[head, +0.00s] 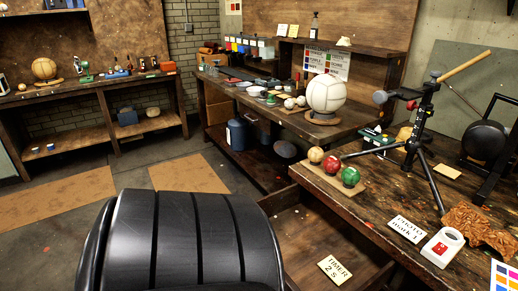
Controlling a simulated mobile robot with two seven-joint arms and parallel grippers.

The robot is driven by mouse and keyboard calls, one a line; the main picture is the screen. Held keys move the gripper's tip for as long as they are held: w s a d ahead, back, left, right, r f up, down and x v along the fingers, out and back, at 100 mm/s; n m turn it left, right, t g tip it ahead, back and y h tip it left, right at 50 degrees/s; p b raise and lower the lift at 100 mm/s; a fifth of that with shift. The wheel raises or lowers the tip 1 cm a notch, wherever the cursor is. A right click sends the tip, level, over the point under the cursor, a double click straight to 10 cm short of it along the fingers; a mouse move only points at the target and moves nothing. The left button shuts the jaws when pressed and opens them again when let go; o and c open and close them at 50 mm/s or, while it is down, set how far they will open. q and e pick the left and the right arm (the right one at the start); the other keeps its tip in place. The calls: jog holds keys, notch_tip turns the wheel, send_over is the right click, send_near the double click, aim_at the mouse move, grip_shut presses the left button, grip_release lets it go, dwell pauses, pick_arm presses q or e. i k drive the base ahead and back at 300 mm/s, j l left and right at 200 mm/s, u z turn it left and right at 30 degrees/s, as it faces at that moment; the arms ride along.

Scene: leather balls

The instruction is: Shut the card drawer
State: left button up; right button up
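The card drawer (303,228) is a dark wooden drawer standing open under the right-hand workbench, in the lower middle of the head view. Its bare wooden inside shows. A cream card (335,269) reading "TIMER 2 S" appears to lie inside it. The near left part of the drawer is hidden behind a large black ribbed shape in the foreground, and its handle does not show. Neither of my grippers is in view.
The right workbench (375,205) bears red, green and tan balls on a board (328,181), a black tripod stand (425,165), a "PHOTO mark 1" card (406,229) and a white-and-red device (442,247). Floor at left, with brown mats (188,174), looks clear.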

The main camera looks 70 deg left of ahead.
aim_at(309, 232)
jog(key=k+j, duration=0.1)
jog(key=j, duration=0.3)
jog(key=k+j, duration=0.15)
jog(key=j, duration=0.3)
jog(key=k+j, duration=0.1)
jog(key=j, duration=0.3)
jog(key=k+j, duration=0.15)
jog(key=j, duration=0.3)
jog(key=k+j, duration=0.1)
jog(key=j, duration=0.3)
jog(key=k+j, duration=0.15)
jog(key=j, duration=0.3)
